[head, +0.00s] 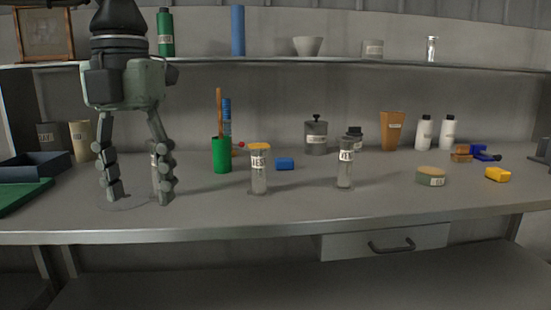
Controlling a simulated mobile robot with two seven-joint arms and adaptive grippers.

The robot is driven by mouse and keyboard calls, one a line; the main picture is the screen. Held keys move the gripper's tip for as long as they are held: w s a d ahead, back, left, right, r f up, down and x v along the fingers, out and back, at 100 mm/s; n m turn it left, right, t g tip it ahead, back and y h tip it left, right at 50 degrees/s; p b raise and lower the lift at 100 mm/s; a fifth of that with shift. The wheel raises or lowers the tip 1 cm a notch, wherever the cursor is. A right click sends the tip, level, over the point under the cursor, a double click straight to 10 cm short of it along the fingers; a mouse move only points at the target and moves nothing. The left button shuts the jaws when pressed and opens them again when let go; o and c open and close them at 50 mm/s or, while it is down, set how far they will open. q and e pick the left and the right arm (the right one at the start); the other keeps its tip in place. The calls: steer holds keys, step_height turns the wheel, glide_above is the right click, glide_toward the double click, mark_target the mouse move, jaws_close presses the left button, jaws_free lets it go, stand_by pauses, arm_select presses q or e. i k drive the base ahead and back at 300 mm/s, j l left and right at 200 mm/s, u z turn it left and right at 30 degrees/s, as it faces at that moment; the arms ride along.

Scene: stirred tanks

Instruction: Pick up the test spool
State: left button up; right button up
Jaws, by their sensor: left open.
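No thing in view is clearly readable as the test spool. A clear cylinder with an orange top (259,172) stands upright on the bench, its label only partly legible. A similar clear labelled cylinder (345,172) stands to its right. Another labelled item (153,159) is mostly hidden behind a finger of my left gripper. My left gripper (139,196) points down at the left of the bench, fingers spread and nothing visible held between them. It is well left of both clear cylinders. A thin round outline lies on the bench beneath it. My right gripper is out of view.
A green tray (20,195) is at far left. A tin (431,175) and yellow block (498,174) are at right. A shelf (290,61) runs above; the front bench strip is clear.

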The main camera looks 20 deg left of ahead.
mark_target(259, 191)
steer(key=i, duration=1.2)
